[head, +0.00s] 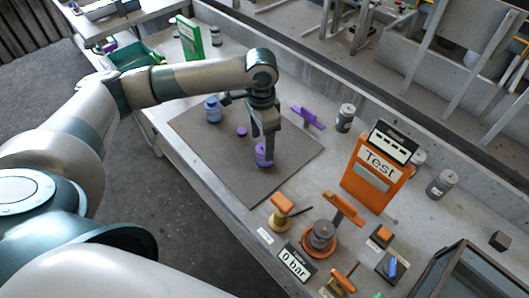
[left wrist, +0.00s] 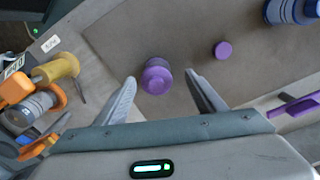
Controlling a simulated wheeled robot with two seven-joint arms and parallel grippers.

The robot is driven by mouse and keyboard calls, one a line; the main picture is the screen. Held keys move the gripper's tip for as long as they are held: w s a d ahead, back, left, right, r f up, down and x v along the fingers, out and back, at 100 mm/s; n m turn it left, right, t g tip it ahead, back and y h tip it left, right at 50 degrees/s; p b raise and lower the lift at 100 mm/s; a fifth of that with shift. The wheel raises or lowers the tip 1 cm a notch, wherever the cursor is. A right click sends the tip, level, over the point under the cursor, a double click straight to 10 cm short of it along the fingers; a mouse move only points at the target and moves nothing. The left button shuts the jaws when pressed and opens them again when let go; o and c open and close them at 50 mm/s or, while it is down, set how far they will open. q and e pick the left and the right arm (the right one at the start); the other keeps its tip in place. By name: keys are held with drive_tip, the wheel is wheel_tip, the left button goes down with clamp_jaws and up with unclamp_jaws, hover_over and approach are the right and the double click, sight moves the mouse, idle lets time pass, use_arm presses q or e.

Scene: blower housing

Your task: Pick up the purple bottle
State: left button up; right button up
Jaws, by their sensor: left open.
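The purple bottle (head: 264,158) stands upright on the dark grey mat (head: 200,150), partly hidden behind my left gripper in the head view. My left gripper (head: 263,135) points down right at it, with the arm reaching over from the left. In the left wrist view, the purple bottle (left wrist: 156,78) shows from above between the two open fingers (left wrist: 160,77), with a gap on either side. I cannot tell how far down the fingers reach beside it. My right gripper is not in view.
An orange Test panel (head: 375,172), a yellow-orange knob (head: 282,208) and a grey-orange valve (head: 321,236) stand to the right. The mat's front part is clear.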

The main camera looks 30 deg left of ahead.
use_arm(q)
drive_tip(key=shift+f, duration=0.3)
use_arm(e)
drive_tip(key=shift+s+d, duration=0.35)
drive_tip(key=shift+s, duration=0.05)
use_arm(q)
drive_tip(key=shift+f, duration=0.1)
drive_tip(key=shift+d+f, duration=0.15)
drive_tip(key=shift+f, duration=0.1)
drive_tip(key=f, duration=0.1)
drive_tip(key=f+p, duration=0.1)
drive_tip(key=f, duration=0.1)
drive_tip(key=shift+w+d+f+p, duration=0.1)
drive_tip(key=shift+d+f+p, duration=0.25)
drive_tip(key=shift+f, duration=0.4)
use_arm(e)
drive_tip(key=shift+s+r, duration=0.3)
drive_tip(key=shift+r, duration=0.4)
use_arm(q)
drive_tip(key=shift+c, duration=0.3)
